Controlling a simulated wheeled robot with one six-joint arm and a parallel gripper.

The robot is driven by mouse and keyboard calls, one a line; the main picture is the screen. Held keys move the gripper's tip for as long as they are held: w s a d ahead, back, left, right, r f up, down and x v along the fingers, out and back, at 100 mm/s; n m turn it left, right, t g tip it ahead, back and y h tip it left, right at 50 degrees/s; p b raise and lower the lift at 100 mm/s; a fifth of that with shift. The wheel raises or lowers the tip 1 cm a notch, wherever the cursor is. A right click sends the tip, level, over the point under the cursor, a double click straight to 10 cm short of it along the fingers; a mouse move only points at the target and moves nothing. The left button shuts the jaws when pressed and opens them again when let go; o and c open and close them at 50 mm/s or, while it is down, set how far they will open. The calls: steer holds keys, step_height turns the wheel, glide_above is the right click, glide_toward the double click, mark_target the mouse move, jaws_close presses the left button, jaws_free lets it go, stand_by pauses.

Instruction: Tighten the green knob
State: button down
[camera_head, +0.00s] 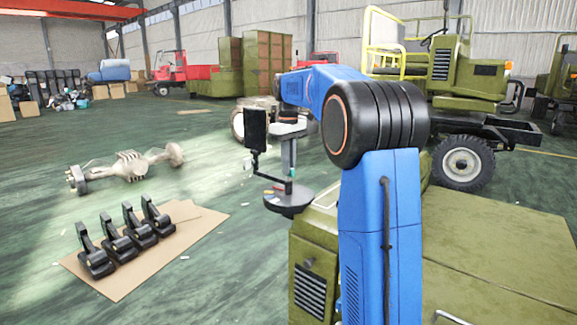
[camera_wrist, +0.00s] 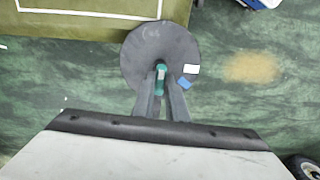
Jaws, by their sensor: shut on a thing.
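The green knob (camera_wrist: 160,77) shows between my fingertips in the wrist view, above a round dark disc (camera_wrist: 142,42). My gripper (camera_wrist: 161,82) is shut on the knob, with one grey finger on each side. The fingers cover part of it. In the head view my gripper (camera_head: 289,178) points down at the disc (camera_head: 280,203), and the knob (camera_head: 289,187) is a small green spot just above it. An upright black panel (camera_head: 256,124) on a thin bracket stands to the left. I cannot tell how tight the knob is.
Several black pedal-like parts (camera_head: 118,244) lie on cardboard (camera_head: 120,281) at lower left. An axle (camera_head: 128,167) lies on the green floor behind them. An olive chassis (camera_head: 492,235) is at right, and a yellow-railed truck (camera_head: 455,80) stands behind. Floor left of the disc is mostly open.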

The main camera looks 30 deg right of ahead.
steer(key=m, duration=0.8)
steer(key=shift+m, duration=0.4)
steer(key=m, duration=0.4)
steer(key=shift+m, duration=2.3)
steer(key=c, duration=1.8)
jaws_free()
steer(key=shift+o, duration=0.2)
